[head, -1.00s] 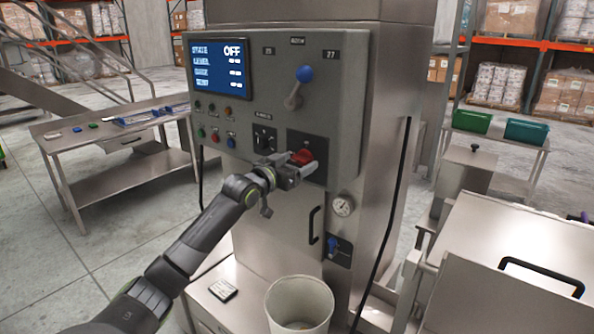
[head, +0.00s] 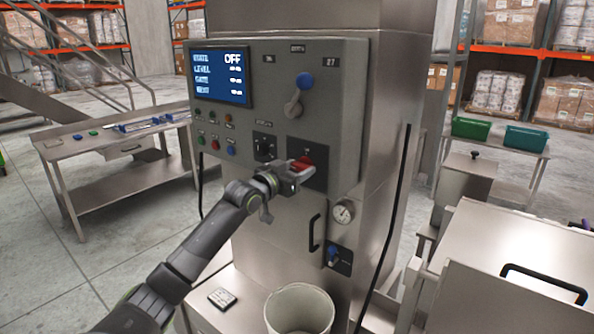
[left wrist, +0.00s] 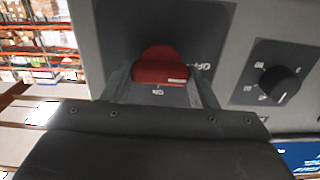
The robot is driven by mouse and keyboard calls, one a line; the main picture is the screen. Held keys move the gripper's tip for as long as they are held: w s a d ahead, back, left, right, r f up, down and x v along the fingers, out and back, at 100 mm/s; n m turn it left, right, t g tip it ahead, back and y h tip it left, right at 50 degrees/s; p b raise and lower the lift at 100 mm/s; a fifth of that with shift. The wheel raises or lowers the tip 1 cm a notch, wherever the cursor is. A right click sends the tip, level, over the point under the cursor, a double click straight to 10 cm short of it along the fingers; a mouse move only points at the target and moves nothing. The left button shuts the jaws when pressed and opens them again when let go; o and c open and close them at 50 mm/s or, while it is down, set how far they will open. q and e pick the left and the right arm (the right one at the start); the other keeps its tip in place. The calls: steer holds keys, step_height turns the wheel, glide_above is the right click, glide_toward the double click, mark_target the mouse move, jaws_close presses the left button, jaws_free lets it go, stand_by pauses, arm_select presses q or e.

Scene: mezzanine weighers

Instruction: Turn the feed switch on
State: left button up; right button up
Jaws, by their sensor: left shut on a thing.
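The red rotary switch (left wrist: 160,70) sits on a dark plate on the grey control panel (head: 345,130); words beside it in the left wrist view appear to read "OFF" and "ON". Its red handle lies between the fingers of my left gripper (head: 300,172), which is shut on it. In the head view the gripper hides much of the switch. The display (head: 222,77) shows "OFF" on its top line. My right gripper is not in view.
A black knob (head: 264,146) is left of the red switch, and a blue-tipped lever (head: 300,95) is above it. A white bucket (head: 299,292) stands in front of the cabinet.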

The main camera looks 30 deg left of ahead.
arm_select(q)
steer(key=m+b, duration=0.3)
steer(key=m, duration=0.1)
steer(key=shift+f, duration=0.2)
steer(key=m+b, duration=0.1)
steer(key=m, duration=0.1)
steer(key=shift+m, duration=0.3)
steer(key=m+b, duration=0.1)
steer(key=m, duration=0.2)
steer(key=shift+m, duration=0.3)
steer(key=m+b, duration=0.1)
steer(key=m, duration=0.2)
steer(key=shift+m, duration=0.3)
steer(key=shift+m+b, duration=0.5)
steer(key=shift+m, duration=1.4)
steer(key=o, duration=1)
steer(key=shift+d, duration=0.1)
